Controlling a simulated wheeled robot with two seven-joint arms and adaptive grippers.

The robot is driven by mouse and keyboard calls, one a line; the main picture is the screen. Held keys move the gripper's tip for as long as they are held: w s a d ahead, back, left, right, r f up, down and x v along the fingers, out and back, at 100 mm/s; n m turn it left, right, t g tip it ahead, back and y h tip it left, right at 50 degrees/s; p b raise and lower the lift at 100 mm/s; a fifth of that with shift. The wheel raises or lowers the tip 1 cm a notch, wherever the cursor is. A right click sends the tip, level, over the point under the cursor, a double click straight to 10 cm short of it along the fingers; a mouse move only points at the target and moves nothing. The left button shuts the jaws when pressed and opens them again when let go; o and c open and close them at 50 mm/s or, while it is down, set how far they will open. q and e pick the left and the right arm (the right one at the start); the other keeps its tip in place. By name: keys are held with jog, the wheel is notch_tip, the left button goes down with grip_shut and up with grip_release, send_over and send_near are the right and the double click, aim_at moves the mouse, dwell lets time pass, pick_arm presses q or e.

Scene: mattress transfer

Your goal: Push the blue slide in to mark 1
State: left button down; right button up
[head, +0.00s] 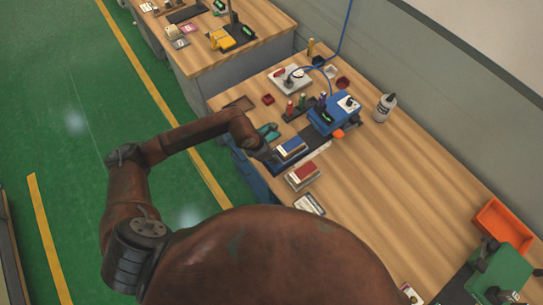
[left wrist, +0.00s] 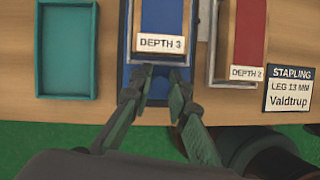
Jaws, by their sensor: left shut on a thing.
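The blue slide (head: 291,148) lies at the table's near-left edge, on a dark blue strip that runs to a blue machine (head: 330,117). In the left wrist view, the blue slide (left wrist: 163,14) has a pale frame and a front label reading DEPTH 3. I cannot make out mark 1. My right gripper is not in view.
A red slide (left wrist: 247,30), labelled DEPTH 2, lies right of the blue one. A stapling sign (left wrist: 290,90) is beside it. A teal tray (left wrist: 66,95) lies to the left.

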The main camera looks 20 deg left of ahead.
aim_at(294, 143)
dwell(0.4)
pick_arm(q)
jog(key=w+d+b, duration=0.1)
jog(key=w+d, duration=0.1)
jog(key=w+d+b, duration=0.2)
jog(key=w, duration=0.1)
jog(key=w+d+b, duration=0.2)
jog(key=w, duration=0.1)
jog(key=shift+f, duration=0.1)
jog(key=shift+w+d, duration=0.15)
jog(key=shift+w, duration=0.1)
jog(key=c, duration=1.8)
grip_release()
jog(key=shift+c, duration=0.2)
jog(key=shift+s, duration=0.1)
